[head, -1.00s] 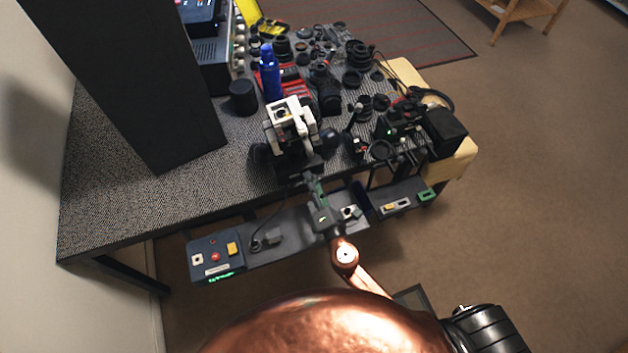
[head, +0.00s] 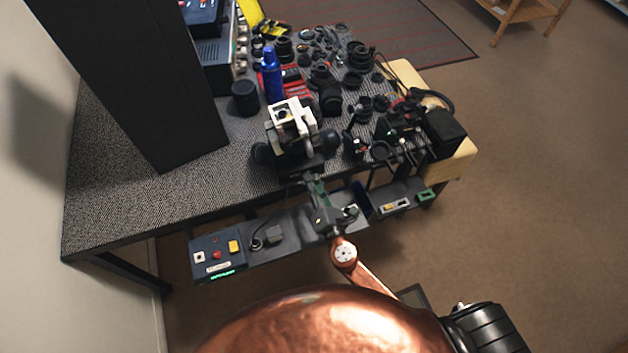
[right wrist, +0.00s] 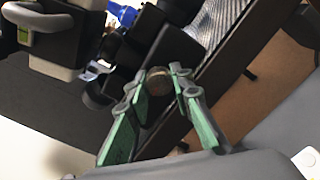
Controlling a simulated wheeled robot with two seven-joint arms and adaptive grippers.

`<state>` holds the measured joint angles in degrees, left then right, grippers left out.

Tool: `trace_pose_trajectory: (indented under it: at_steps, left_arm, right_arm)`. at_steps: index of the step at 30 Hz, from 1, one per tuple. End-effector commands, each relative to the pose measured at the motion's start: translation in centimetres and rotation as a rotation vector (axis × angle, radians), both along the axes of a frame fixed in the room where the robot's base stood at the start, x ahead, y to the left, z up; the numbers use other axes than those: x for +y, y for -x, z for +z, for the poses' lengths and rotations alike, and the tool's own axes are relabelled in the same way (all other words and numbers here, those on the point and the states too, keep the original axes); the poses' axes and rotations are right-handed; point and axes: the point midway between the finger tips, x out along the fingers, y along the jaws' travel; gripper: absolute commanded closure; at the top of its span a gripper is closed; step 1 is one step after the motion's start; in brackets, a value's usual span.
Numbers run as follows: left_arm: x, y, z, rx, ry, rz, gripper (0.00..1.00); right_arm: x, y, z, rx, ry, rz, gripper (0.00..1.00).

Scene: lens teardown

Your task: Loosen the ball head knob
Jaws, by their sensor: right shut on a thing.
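The ball head knob (right wrist: 158,82) shows in the right wrist view as a small round brownish disc on a dark mount. My right gripper (right wrist: 160,78), with green and grey fingers, is shut on the knob, one fingertip on each side. In the head view, my right gripper (head: 313,184) reaches the table's front edge, just below the white and black device (head: 291,120). The knob is too hidden there to make out. My left gripper is not in view.
The grey textured table (head: 130,195) carries a blue bottle (head: 271,75), a dark cylinder (head: 244,98) and many lens parts. A tall black panel (head: 130,80) stands at left. A dark shelf with a control box (head: 217,256) runs below the front edge.

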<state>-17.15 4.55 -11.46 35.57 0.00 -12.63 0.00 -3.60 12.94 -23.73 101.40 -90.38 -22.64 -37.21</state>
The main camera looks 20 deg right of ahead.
Motion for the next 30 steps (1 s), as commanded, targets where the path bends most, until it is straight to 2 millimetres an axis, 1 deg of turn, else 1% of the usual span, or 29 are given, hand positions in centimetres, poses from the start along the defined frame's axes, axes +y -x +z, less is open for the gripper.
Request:
trace_pose_trajectory:
  at_steps: [1,2,9,15,17,20,23,26,30]
  left_arm:
    - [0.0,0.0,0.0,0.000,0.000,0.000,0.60]
    - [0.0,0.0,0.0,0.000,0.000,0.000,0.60]
    - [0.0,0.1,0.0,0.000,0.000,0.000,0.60]
    - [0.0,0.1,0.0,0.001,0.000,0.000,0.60]
    - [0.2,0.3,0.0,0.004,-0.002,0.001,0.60]
    - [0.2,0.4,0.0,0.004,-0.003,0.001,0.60]
    - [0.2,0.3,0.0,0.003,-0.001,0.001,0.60]
    - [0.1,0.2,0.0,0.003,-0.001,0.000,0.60]
    - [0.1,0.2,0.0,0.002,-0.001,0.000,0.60]
  right_arm:
    - [0.0,0.1,-0.2,0.003,0.001,0.001,1.00]
    - [0.0,0.1,-0.2,0.003,0.001,0.001,0.78]
    - [0.0,0.0,-0.1,0.001,0.000,0.000,0.62]
    - [0.0,0.0,0.0,0.000,0.000,0.000,0.61]
    - [0.0,0.0,0.0,0.000,0.000,0.000,0.61]
    - [0.0,0.5,-0.1,0.001,0.000,0.000,0.61]
    - [-0.1,1.7,-0.1,0.003,0.001,0.000,0.61]
    - [-0.2,3.7,-0.2,0.004,0.001,0.000,0.61]
    - [-0.3,6.7,-0.2,0.004,0.002,0.000,0.61]
